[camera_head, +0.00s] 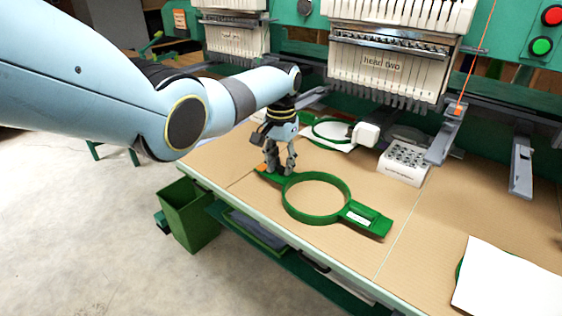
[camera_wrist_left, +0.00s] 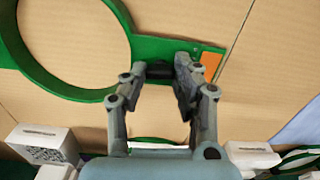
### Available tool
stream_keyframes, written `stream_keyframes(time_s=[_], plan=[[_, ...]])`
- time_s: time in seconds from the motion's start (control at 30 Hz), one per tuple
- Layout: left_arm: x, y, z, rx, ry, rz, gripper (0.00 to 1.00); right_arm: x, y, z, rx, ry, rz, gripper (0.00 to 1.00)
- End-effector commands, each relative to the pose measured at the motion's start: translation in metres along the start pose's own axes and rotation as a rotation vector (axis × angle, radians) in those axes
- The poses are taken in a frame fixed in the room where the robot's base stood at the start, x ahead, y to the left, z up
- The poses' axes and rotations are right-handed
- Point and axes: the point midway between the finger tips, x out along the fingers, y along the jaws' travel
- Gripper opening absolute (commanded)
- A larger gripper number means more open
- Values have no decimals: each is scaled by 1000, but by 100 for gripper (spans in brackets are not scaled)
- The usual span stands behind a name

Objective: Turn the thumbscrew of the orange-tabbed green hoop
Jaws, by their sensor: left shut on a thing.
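The green hoop (camera_head: 287,208) lies flat on the tan table, with a label plate at its right end and an orange tab (camera_head: 261,168) at its left end. In the left wrist view the hoop (camera_wrist_left: 122,18) is at upper left and the orange tab (camera_wrist_left: 210,66) is just right of the fingers. My left gripper (camera_head: 278,172) points down at the tab end. In the wrist view the left gripper (camera_wrist_left: 160,85) has its fingers on either side of a small dark piece (camera_wrist_left: 160,71) at the hoop's edge, apparently the thumbscrew. My right gripper is not in view.
Another green hoop with white fabric (camera_head: 330,131) lies behind, near a white block with holes (camera_head: 404,162). A white sheet (camera_head: 508,284) covers part of a hoop at front right. Embroidery heads (camera_head: 380,65) stand behind. A green bin (camera_head: 188,213) is below the table's left edge.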

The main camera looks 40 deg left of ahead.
Motion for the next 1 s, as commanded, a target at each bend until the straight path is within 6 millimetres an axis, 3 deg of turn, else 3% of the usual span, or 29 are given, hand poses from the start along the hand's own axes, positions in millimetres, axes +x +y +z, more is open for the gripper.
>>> stream_keyframes(time_s=[1.0], plan=[[-1,0,0,-928,0,0,0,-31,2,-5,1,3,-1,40]])
